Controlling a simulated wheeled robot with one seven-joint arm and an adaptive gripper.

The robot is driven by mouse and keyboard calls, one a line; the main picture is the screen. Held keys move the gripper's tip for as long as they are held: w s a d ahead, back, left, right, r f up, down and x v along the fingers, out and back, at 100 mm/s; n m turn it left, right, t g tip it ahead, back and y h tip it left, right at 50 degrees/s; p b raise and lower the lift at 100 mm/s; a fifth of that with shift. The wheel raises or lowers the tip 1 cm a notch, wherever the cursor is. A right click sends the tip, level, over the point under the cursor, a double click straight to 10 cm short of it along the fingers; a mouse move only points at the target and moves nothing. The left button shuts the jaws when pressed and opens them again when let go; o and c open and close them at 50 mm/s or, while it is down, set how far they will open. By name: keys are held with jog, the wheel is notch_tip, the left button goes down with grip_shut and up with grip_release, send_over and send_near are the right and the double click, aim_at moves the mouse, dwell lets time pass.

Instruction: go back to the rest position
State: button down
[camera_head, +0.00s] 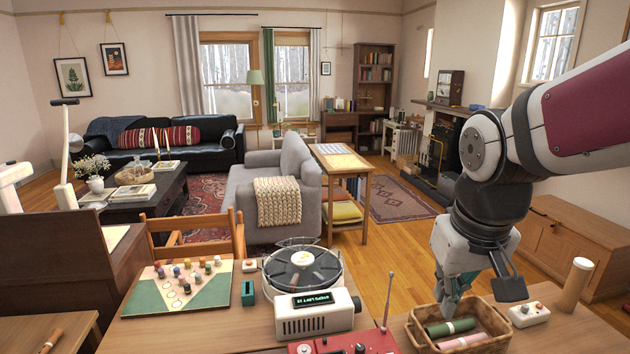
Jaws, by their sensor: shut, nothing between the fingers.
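My gripper (448,301) hangs from my arm at the right of the head view, pointing down. It is shut and empty. Its fingertips are at the far left side of a wicker basket (507,337), just above or slightly inside it; I cannot tell which. The basket holds a green roll (437,330) and a pink roll (468,341), each with a pale band. My arm's upper links reach in from the right edge.
Left of the basket are a white device (318,315) with a round dark top and a red radio (345,345) with a raised antenna. A game board (150,304) with several pegs lies further left. A white switch box (528,315) and a tan cylinder (576,281) stand right.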

jog(key=s+r+m+t, duration=0.1)
jog(key=s+r+t, duration=0.1)
jog(key=s, duration=1)
jog(key=shift+s+d+r+y, duration=0.15)
jog(key=shift+y, duration=0.15)
dwell(0.7)
